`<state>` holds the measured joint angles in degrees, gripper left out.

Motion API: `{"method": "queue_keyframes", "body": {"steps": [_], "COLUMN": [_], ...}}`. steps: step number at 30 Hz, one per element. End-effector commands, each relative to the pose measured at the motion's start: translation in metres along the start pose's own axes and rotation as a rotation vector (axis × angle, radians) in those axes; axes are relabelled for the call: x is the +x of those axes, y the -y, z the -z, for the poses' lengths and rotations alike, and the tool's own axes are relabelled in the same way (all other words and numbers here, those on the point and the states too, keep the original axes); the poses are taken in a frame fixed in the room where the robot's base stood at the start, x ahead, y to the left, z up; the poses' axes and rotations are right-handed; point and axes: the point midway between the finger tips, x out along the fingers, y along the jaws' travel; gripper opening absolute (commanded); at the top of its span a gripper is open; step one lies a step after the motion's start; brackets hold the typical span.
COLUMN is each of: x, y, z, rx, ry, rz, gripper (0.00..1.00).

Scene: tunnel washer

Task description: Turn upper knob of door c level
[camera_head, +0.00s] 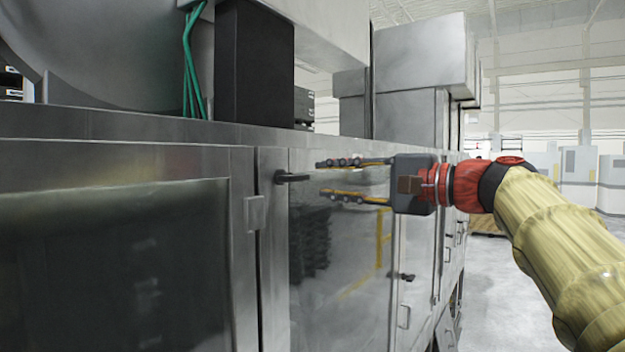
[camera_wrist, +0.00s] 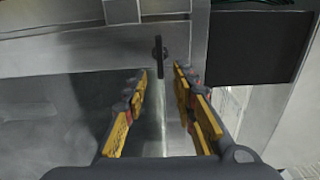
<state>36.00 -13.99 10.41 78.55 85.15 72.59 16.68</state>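The dark upper knob (camera_head: 292,177) sticks out near the top left of a shiny steel door (camera_head: 335,240). In the head view it looks roughly level. In the wrist view, which looks turned on its side, the knob (camera_wrist: 159,58) is a slim dark bar straight ahead, between the lines of the fingers. My gripper (camera_head: 321,179) is open and empty, one finger above the other, its tips a little right of the knob in the head view. The fingers also show in the wrist view (camera_wrist: 158,73). I see no contact with the knob.
A grey latch (camera_head: 255,212) sits on the neighbouring panel with a dark window (camera_head: 110,270). A second dark knob (camera_head: 402,276) is lower right. A black box (camera_head: 254,62) and green cables (camera_head: 191,65) are above the ledge. Open floor (camera_head: 510,290) lies at right.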

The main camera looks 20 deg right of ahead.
Motion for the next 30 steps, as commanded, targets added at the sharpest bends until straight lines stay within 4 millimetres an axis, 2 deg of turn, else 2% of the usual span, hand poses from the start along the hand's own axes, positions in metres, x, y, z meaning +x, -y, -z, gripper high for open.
{"method": "queue_keyframes", "body": {"steps": [3, 9, 27, 30], "x": [-0.019, -0.035, -0.038, -0.038], "y": [0.000, 0.000, 0.000, -0.006], "z": [0.001, 0.000, 0.000, 0.010], "rx": [0.000, -0.001, -0.004, -0.040], "ry": [-0.004, -0.001, 0.001, -0.036], "rz": [0.000, 0.000, 0.000, -0.020], "gripper": [0.27, 0.27, 0.27, 0.27]}}
